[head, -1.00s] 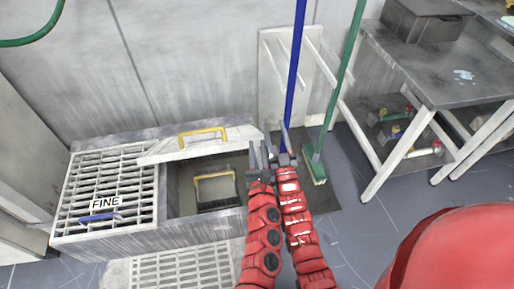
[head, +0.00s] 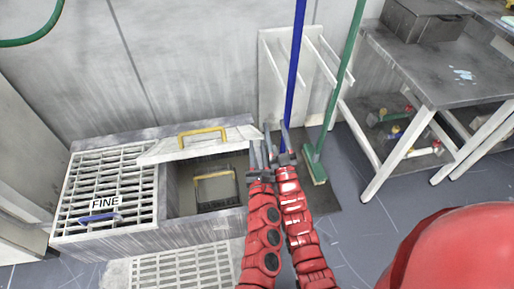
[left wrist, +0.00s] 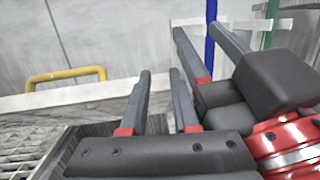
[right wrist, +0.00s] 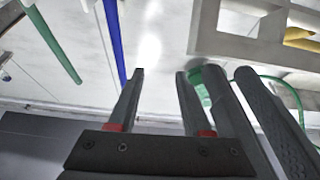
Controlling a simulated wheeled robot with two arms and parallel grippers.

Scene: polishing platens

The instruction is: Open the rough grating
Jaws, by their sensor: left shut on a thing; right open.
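A pale tilted panel with a yellow handle (head: 203,132) stands raised at the back of an open trough; I take it as the rough grating, though no label shows on it. Its yellow handle also shows in the left wrist view (left wrist: 66,77). My left gripper (head: 256,146) is at the panel's right end, shut on what seems to be its edge; the fingers hide the contact. They keep a gap in the left wrist view (left wrist: 160,72). My right gripper (head: 276,127) is just beside the left one, open and empty; it also shows in the right wrist view (right wrist: 160,70).
The fine grating (head: 76,190) lies flat at left, with a blue handle. A bin with a yellow handle (head: 217,201) sits in the trough. A blue pole (head: 296,65) and a green broom (head: 315,167) stand close behind my grippers. A grey bench (head: 430,68) is at right.

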